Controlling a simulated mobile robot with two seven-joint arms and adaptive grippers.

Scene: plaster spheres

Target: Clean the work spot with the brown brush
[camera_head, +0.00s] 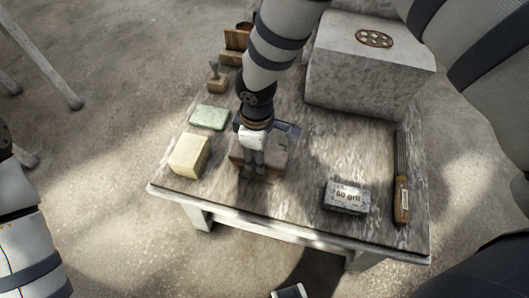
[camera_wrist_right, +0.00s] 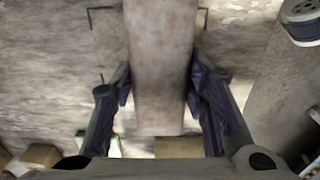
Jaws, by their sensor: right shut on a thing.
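My right gripper (camera_head: 254,172) is low over the middle of the wooden table, pointing down. It is shut on the brown brush (camera_head: 275,162), a brown block partly hidden behind the fingers. In the right wrist view the brush (camera_wrist_right: 160,75) is a long pale-brown bar between the two purple-padded fingers. Dark corner marks of the work spot (camera_wrist_right: 108,35) show on the tabletop beside and behind the brush; the rest of the spot is hidden. I cannot tell whether the bristles touch the table.
A cream block (camera_head: 188,156) and a green pad (camera_head: 209,117) lie left of the gripper. A grey 180 grit block (camera_head: 346,197) and a wooden-handled file (camera_head: 402,185) lie right. A large stone block (camera_head: 365,70) fills the back right. Wooden items (camera_head: 236,41) stand at the back left.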

